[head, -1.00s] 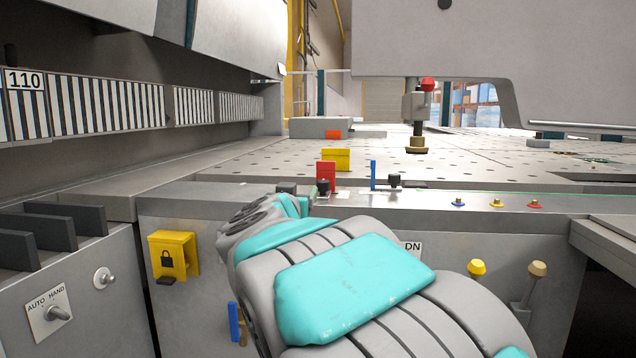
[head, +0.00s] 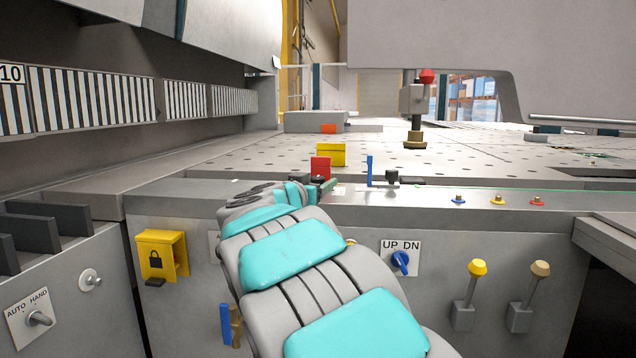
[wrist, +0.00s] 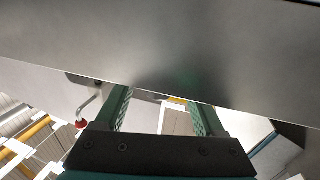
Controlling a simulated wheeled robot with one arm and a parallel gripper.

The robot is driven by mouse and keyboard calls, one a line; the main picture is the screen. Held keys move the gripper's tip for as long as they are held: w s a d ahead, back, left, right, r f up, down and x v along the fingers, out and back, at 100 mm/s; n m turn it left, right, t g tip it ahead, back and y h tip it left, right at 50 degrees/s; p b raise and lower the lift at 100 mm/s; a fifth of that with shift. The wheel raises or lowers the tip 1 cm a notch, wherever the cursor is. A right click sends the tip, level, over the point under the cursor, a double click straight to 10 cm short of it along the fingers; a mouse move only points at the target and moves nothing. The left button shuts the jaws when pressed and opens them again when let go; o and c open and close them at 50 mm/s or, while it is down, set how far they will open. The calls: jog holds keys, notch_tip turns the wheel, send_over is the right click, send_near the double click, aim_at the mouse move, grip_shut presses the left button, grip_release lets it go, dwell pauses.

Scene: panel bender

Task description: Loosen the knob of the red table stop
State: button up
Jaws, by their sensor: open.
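The red table stop (head: 320,167) stands upright at the front edge of the perforated table in the head view. Its dark knob is largely hidden by my gripper and cannot be made out clearly. My gripper (head: 316,182) is just in front of the red stop, at about the height of the table edge. In the wrist view my gripper (wrist: 162,100) shows two green fingers spread apart, with nothing held between them. The red stop and its knob cannot be made out in that view, where a grey metal surface (wrist: 180,50) spans the top.
A blue stop (head: 369,170) with a black knob (head: 392,177) stands just right of the red one. A yellow block (head: 331,154) lies behind. Yellow and tan levers (head: 477,268) (head: 540,268) project from the front panel.

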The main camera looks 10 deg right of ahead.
jog(key=shift+w+d, duration=0.15)
grip_shut()
dwell(0.6)
